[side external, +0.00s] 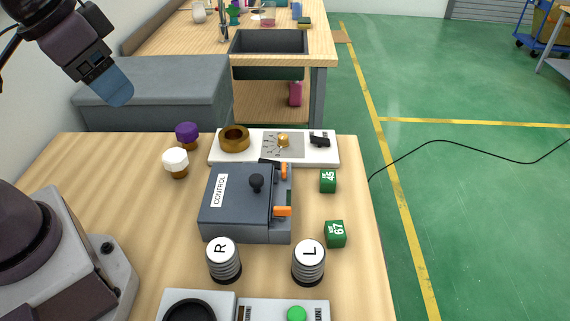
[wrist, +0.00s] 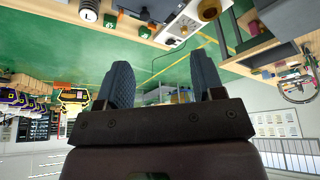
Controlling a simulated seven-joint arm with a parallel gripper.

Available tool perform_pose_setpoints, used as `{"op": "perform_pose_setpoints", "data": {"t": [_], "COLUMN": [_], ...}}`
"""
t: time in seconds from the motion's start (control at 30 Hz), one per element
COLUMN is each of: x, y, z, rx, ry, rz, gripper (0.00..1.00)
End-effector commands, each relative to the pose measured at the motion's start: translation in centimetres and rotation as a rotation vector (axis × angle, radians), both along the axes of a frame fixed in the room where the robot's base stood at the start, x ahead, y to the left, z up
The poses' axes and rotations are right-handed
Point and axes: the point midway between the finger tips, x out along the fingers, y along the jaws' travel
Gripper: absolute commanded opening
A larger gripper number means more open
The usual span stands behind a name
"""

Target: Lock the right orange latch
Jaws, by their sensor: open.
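The dark grey control box (side external: 236,200) stands on the wooden table in the side view, with a black knob on top. Two orange latches are on its right edge. The far orange latch (side external: 284,170) looks upright along the edge. The near orange latch (side external: 282,211) sticks out to the right. I cannot tell which one is called right. My gripper (side external: 116,92) is high at the upper left, well apart from the box and latches. In the wrist view my gripper (wrist: 162,82) shows its two fingers spread, with nothing between them.
Cylinders marked R (side external: 223,262) and L (side external: 309,264) stand in front of the box. Green cubes (side external: 328,181) (side external: 335,234) lie to its right. A white panel (side external: 328,157) with a gold ring is behind. Purple-capped (side external: 187,133) and white-capped (side external: 175,160) bottles stand left.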

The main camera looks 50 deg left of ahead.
Motion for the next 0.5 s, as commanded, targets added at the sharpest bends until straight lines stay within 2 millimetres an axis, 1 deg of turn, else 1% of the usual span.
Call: {"op": "perform_pose_setpoints", "data": {"t": [0.03, 0.17, 0.27, 0.3, 0.37, 0.5], "x": [1.0, 4.7, 7.8, 9.1, 11.0, 15.5], "y": [-0.3, -1.2, -1.9, -2.2, -2.7, -4.0], "z": [-0.5, -1.1, -1.7, -2.1, -2.8, -5.1], "rx": [0.000, 0.005, 0.021, 0.028, 0.044, 0.087], "ry": [0.045, 0.144, 0.218, 0.249, 0.292, 0.393], "rz": [-0.014, -0.047, -0.083, -0.099, -0.126, -0.196], "gripper": [0.62, 0.62, 0.62, 0.62, 0.62, 0.62]}}
